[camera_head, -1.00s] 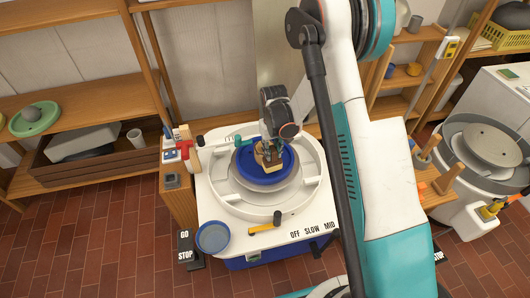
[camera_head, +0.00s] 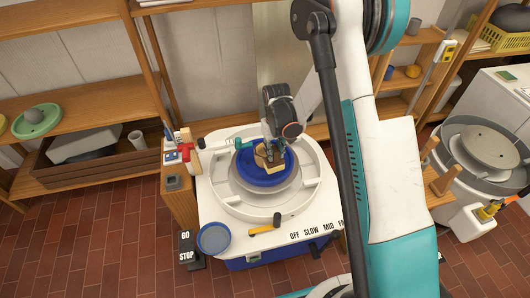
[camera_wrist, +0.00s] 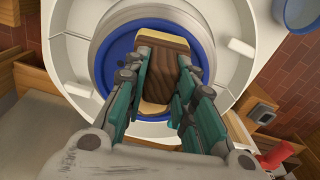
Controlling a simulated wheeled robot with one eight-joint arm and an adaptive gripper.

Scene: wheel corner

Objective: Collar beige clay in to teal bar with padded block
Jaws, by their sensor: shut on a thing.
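My gripper (camera_wrist: 168,88) is shut on the padded block (camera_wrist: 172,65), a brown wooden block with paler faces at its ends. In the head view the gripper (camera_head: 271,150) points down and holds the block (camera_head: 269,165) over the middle of the blue disc (camera_head: 250,179) on the wheel. The beige clay cannot be told apart from the block's pale parts; the block and fingers cover the disc's centre. Whether the block touches anything below is unclear. The teal bar (camera_head: 243,148) shows at the wheel's back left, beside the blue disc.
A white splash ring (camera_head: 228,204) surrounds the wheel. Red and white items (camera_head: 184,150) stand at the left, above the GO/STOP pedal (camera_head: 187,245). Wooden shelves stand behind.

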